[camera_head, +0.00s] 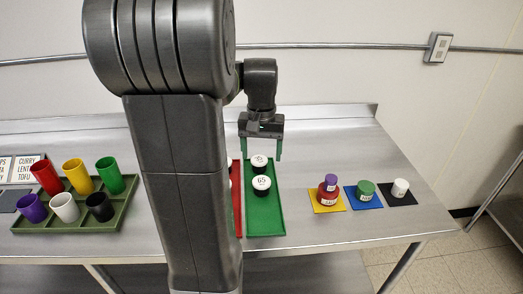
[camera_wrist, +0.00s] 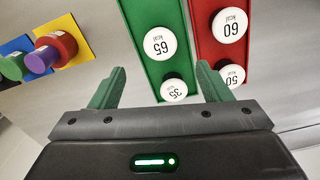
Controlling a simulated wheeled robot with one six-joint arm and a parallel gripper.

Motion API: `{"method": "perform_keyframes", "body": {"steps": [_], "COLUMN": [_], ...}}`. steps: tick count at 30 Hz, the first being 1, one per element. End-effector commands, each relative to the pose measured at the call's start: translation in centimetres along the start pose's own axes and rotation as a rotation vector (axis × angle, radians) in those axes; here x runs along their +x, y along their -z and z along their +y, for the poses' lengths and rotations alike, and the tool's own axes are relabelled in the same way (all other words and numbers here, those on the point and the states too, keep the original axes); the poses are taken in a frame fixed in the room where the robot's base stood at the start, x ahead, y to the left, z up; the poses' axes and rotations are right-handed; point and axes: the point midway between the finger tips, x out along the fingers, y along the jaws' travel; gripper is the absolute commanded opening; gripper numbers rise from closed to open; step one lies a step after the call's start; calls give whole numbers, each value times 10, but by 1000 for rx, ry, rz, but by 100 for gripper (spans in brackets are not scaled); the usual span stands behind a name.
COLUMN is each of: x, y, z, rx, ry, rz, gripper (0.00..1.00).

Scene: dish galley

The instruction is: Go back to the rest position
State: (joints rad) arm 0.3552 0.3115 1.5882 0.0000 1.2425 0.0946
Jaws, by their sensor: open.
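My gripper (camera_head: 261,148) is open, with its two green fingers pointing down above the back end of the green tray (camera_head: 265,221). The red tray (camera_head: 237,205) lies beside the green one and is mostly hidden by my arm in the head view. In the wrist view it holds a jar marked 60 (camera_wrist: 230,26) and a jar marked 50 (camera_wrist: 232,75).
On the right, a red jar (camera_head: 327,194) with a purple piece on top stands on a yellow mat, a green jar (camera_head: 366,189) on a blue mat, and a white jar (camera_head: 400,187) on a black mat. On the left, an olive rack (camera_head: 88,222) holds several coloured cups.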

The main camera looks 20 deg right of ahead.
Motion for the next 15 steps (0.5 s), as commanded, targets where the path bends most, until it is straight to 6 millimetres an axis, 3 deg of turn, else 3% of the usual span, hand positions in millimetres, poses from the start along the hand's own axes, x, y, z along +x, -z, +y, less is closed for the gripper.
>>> {"method": "perform_keyframes", "body": {"steps": [10,15], "x": [-1,11], "y": [0,0], "z": [0,0], "rx": [0,0], "ry": [0,0], "rz": [0,-2], "gripper": [71,71]}}
